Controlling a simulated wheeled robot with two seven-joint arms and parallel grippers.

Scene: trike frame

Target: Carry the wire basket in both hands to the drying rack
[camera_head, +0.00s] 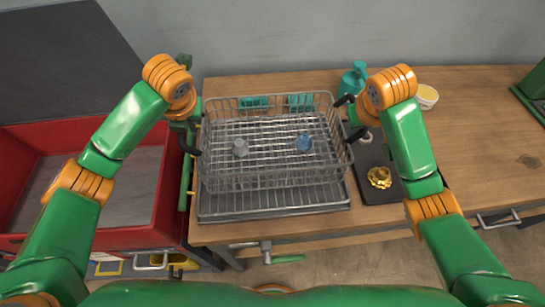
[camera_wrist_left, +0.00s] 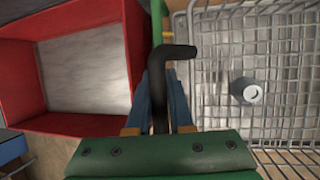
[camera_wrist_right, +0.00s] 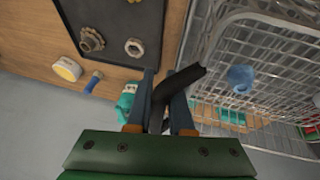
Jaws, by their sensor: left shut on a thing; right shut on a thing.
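The grey wire basket (camera_head: 262,179) is in the middle of the head view, with a grey cup (camera_head: 240,147) and a blue cup (camera_head: 304,143) in it. It looks level, over a flat grey metal tray or rack (camera_head: 270,205); I cannot tell whether they touch or whether this is the drying rack. My left gripper (camera_wrist_left: 158,100) is shut on the basket's black left handle (camera_wrist_left: 156,75). My right gripper (camera_wrist_right: 160,100) is shut on the black right handle (camera_wrist_right: 187,80). In the head view, the arms partly hide both grippers.
A red open bin (camera_head: 105,235) stands left of the wooden table (camera_head: 480,120). A dark tray (camera_head: 372,160) with a gold gear-like piece (camera_head: 379,177) lies to the right. A teal bottle (camera_head: 354,78) and a yellow-topped tub (camera_head: 427,96) stand behind it. The far right tabletop is mostly clear.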

